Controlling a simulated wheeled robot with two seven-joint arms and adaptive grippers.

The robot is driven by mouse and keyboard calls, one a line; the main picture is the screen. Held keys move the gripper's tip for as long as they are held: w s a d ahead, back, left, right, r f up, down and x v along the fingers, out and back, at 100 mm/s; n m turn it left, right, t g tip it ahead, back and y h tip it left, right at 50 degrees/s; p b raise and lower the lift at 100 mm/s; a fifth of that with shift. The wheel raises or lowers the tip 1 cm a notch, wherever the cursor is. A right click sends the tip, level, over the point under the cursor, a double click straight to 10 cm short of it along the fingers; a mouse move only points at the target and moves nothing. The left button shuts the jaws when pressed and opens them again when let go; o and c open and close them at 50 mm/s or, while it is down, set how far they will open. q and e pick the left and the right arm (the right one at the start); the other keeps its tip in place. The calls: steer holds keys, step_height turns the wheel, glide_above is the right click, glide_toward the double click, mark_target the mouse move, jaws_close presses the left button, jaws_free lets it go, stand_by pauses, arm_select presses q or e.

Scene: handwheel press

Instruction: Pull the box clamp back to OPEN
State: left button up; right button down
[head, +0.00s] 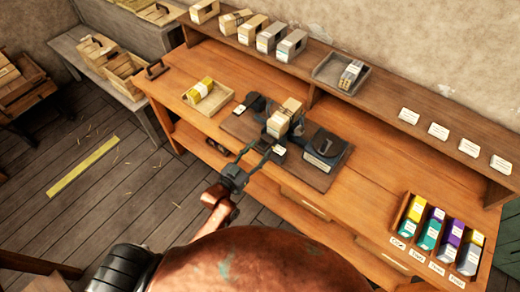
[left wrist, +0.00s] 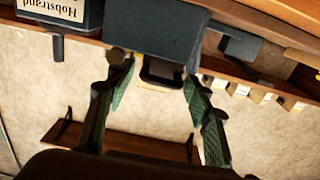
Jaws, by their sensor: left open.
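The dark press (head: 322,148) stands on a dark base board on the bench, with a tan box (head: 285,118) held in its left part. My left gripper (head: 264,154) is open in front of the press, just below the box. In the left wrist view the open fingers (left wrist: 157,78) stand either side of a dark U-shaped handle (left wrist: 162,75) under a dark blue-grey block (left wrist: 155,40). This looks like the box clamp, but its OPEN marking does not show. I cannot tell whether the fingers touch the handle. My right gripper is not in view.
A wooden tray (head: 207,106) with yellow packets lies left of the press. A rack of coloured boxes (head: 402,211) stands at the bench's right front. A shelf (head: 330,88) with several cartons runs along the back.

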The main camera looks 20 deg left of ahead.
arm_select(q)
steer(key=v, duration=1.1)
steer(key=shift+s, duration=0.2)
steer(key=s+a+f+n+g+y, duration=0.1)
steer(key=s+a+f+g+y, duration=0.15)
steer(key=f, duration=1.05)
steer(key=s+a+f+g+y, duration=0.1)
steer(key=s+a+f+g, duration=0.25)
steer(key=f, duration=0.95)
steer(key=s+a+f+n+g+y, duration=0.15)
steer(key=s+a+f, duration=0.25)
steer(key=f, duration=0.9)
steer(key=s+f+g, duration=0.3)
steer(key=s+f, duration=0.4)
steer(key=s, duration=0.4)
steer(key=s+a+f+g+y, duration=0.1)
steer(key=s+f+g, duration=0.1)
steer(key=s+f, duration=0.4)
steer(key=s+a+f+g, duration=0.1)
steer(key=s+f+g, duration=0.2)
steer(key=s+f, duration=0.4)
steer(key=s, duration=0.8)
steer(key=shift+s+f+g, duration=0.35)
steer(key=shift+s, duration=0.05)
